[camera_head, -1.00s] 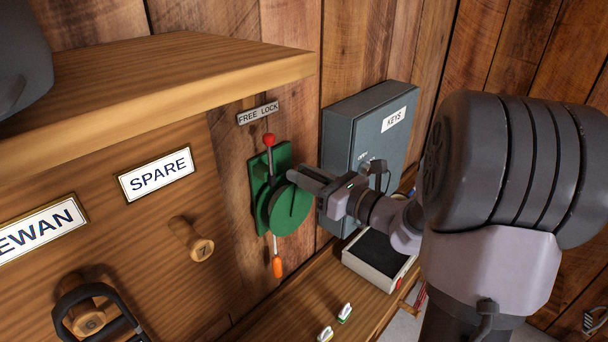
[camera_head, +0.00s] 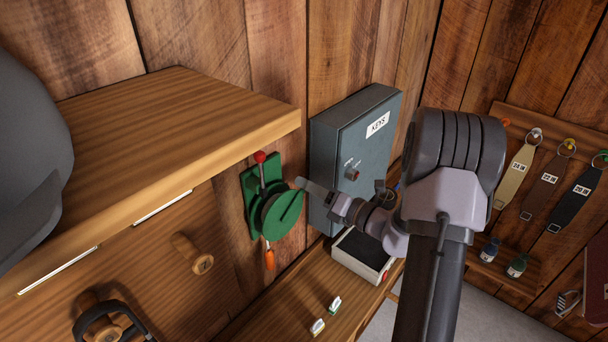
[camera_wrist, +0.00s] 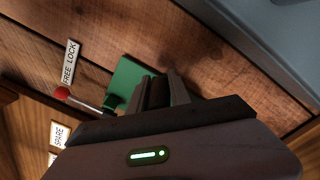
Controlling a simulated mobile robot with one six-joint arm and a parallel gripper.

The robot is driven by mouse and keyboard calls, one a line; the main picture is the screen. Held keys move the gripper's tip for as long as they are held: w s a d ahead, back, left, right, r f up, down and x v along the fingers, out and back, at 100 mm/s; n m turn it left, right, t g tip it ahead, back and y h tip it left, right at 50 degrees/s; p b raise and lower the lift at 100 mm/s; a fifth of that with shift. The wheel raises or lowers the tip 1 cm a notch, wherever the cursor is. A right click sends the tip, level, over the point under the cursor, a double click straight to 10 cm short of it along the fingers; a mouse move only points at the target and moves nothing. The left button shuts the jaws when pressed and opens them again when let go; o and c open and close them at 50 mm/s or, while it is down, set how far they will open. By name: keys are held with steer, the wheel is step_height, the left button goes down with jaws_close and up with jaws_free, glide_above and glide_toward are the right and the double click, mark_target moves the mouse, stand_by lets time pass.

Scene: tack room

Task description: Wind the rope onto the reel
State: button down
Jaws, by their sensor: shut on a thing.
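The green reel (camera_head: 283,218) is mounted on a green backplate on the plank wall, under the FREE LOCK sign (camera_wrist: 70,62). A lever with a red knob (camera_head: 260,157) stands up at its left; the knob also shows in the wrist view (camera_wrist: 62,93). An orange handle (camera_head: 269,260) hangs just below the reel; the rope itself is barely visible here. My gripper (camera_head: 303,185) is at the reel's upper right edge. In the wrist view its fingers (camera_wrist: 160,92) are closed on a dark part in front of the reel, apparently its crank handle, mostly hidden.
A grey KEYS cabinet (camera_head: 350,150) stands close to the right of my gripper. A wooden shelf (camera_head: 170,120) juts out at upper left, with pegs (camera_head: 195,258) below.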

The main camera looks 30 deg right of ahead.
steer(key=shift+w+d+f+m+p, duration=0.15)
steer(key=shift+d+f+m+p, duration=0.3)
steer(key=shift+m, duration=0.45)
steer(key=shift+w+d+f+m+p, duration=0.15)
steer(key=shift+f+m+p, duration=0.15)
steer(key=shift+f+m, duration=0.5)
steer(key=shift+d+f+m+p, duration=0.15)
steer(key=shift+f+m+p, duration=0.25)
steer(key=shift+f, duration=0.65)
steer(key=c, duration=1.2)
jaws_free()
steer(key=v, duration=1.7)
steer(key=shift+s, duration=0.25)
